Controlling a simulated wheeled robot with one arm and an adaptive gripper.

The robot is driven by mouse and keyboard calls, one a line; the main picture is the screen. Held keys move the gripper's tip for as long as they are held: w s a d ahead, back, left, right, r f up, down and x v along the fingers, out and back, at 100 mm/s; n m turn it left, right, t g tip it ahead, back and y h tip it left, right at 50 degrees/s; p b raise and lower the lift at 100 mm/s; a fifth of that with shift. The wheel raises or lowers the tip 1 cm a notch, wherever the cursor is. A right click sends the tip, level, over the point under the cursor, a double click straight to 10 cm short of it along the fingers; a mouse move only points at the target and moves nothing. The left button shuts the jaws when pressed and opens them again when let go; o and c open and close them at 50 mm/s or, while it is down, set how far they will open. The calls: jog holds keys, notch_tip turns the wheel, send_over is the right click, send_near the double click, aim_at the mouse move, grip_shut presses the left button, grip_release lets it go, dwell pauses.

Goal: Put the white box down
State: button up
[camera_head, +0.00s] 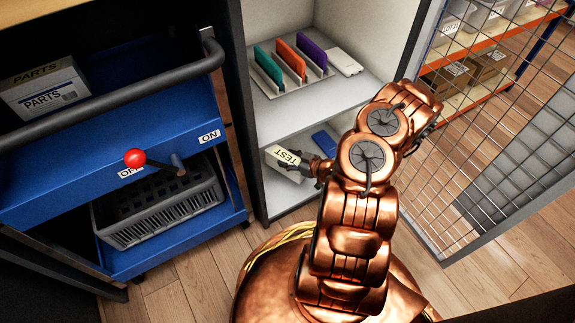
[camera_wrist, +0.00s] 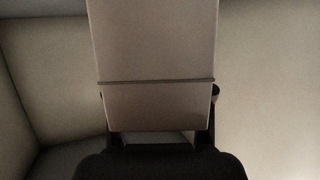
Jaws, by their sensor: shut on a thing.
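The white box (camera_head: 282,164) carries a "TEST" label and is in the lower compartment of the grey cabinet (camera_head: 259,190), at its left front. My gripper (camera_head: 308,167) is shut on it, reaching in from the right. In the wrist view the box (camera_wrist: 155,50) fills the middle between the two fingers of my gripper (camera_wrist: 160,138), with a seam across it. I cannot tell whether the underside of the box touches the compartment floor.
A blue phone (camera_head: 326,142) lies deeper in the lower compartment. A blue cart (camera_head: 60,185) stands left. A mesh door (camera_head: 480,130) stands open at right.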

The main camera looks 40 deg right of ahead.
jog(key=shift+f+b, duration=1.25)
jog(key=shift+f, duration=0.25)
jog(key=shift+r, duration=0.1)
jog(key=o, duration=1.4)
